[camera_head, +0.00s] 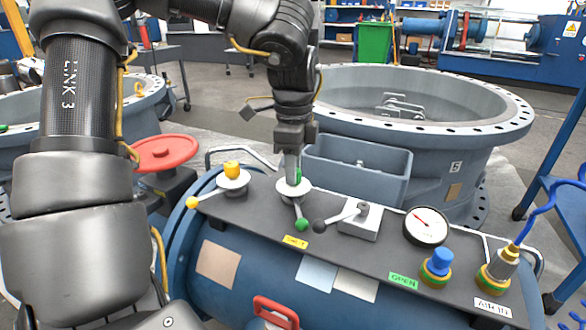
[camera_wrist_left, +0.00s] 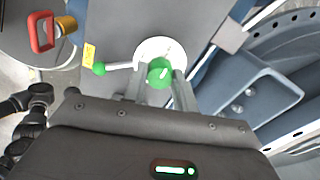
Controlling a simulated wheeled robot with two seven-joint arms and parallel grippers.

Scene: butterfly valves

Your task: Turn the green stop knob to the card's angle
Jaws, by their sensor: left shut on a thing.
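The green stop knob (camera_head: 298,176) stands on a white round dial (camera_head: 293,190) on the dark top plate of the blue cylinder. Its lever ends in a green ball (camera_head: 302,224), pointing toward the front of the plate. My left gripper (camera_head: 292,170) comes down from above and is shut on the knob. In the left wrist view the knob (camera_wrist_left: 160,73) sits between the two fingers, with the lever's green ball (camera_wrist_left: 99,68) out to the left. A yellow label (camera_head: 295,242) lies near the ball. I cannot make out an angle on any card. My right gripper is not in view.
A yellow knob (camera_head: 232,169) with a yellow-ball lever stands left, and a black-ball lever on a white block (camera_head: 361,221) stands right. A gauge (camera_head: 425,227), a blue knob (camera_head: 440,261) and an air fitting are further right. A grey bin (camera_head: 357,170) is behind.

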